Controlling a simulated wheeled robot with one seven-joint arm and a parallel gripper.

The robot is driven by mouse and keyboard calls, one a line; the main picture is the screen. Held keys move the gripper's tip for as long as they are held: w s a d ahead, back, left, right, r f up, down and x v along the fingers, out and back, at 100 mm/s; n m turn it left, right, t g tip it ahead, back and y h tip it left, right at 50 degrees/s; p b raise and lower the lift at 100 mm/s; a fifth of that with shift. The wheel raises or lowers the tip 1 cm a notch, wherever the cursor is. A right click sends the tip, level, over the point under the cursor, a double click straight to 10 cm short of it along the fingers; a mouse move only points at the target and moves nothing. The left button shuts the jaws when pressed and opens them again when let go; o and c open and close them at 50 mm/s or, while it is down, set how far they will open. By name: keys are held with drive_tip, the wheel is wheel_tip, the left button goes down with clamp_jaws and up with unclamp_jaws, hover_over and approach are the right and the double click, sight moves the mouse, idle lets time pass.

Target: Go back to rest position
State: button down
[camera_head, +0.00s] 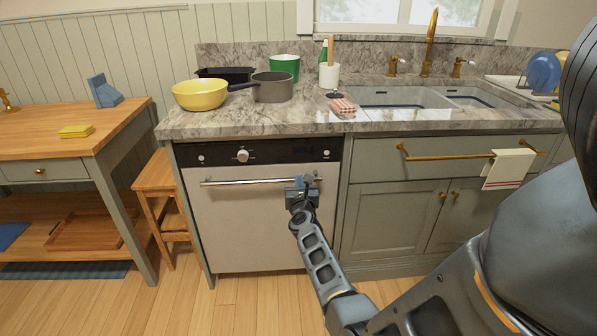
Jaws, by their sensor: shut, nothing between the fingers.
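My gripper (298,184) is at the end of my outstretched arm, in front of the upper right part of the white dishwasher door (240,225). It is shut with nothing in it. It overlaps the right end of the door's metal bar handle (235,182) in the picture; I cannot tell whether it touches the handle. The dishwasher door is closed, under a black control panel (275,151). My arm reaches in from the lower right and hides part of the floor and the right cabinets.
A marble counter (235,121) holds a yellow bowl (200,95), a grey pot (272,88) and a sink (400,97). A wooden stool (156,178) and a wooden table (60,150) stand at left. A towel (508,168) hangs at right. Floor (220,300) in front is clear.

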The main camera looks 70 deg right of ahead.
drive_tip(key=shift+s+a, duration=0.2)
drive_tip(key=shift+a, duration=0.35)
drive_tip(key=s+a+n+t+y, duration=0.3)
drive_tip(key=a+n, duration=0.7)
drive_tip(key=s+a+r+n+t+y, duration=0.1)
drive_tip(key=s+a+n+t+y, duration=0.15)
drive_tip(key=a+n, duration=0.65)
drive_tip(key=s+a+n+t+y, duration=0.2)
drive_tip(key=s+a+n+t, duration=0.1)
drive_tip(key=a+n, duration=0.7)
drive_tip(key=s+a+r+n+y, duration=0.3)
drive_tip(key=s+a+r+n, duration=0.1)
drive_tip(key=a+n, duration=0.3)
drive_tip(key=s+a+r+n+y, duration=0.3)
drive_tip(key=s+a+r+n, duration=0.1)
drive_tip(key=a, duration=0.4)
drive_tip(key=s+a+r+n+y, duration=0.3)
drive_tip(key=s+a+r+n, duration=0.2)
drive_tip(key=a+n, duration=0.3)
drive_tip(key=shift+s+a+n, duration=0.35)
drive_tip(key=shift+s+n, duration=0.35)
drive_tip(key=shift+n, duration=0.1)
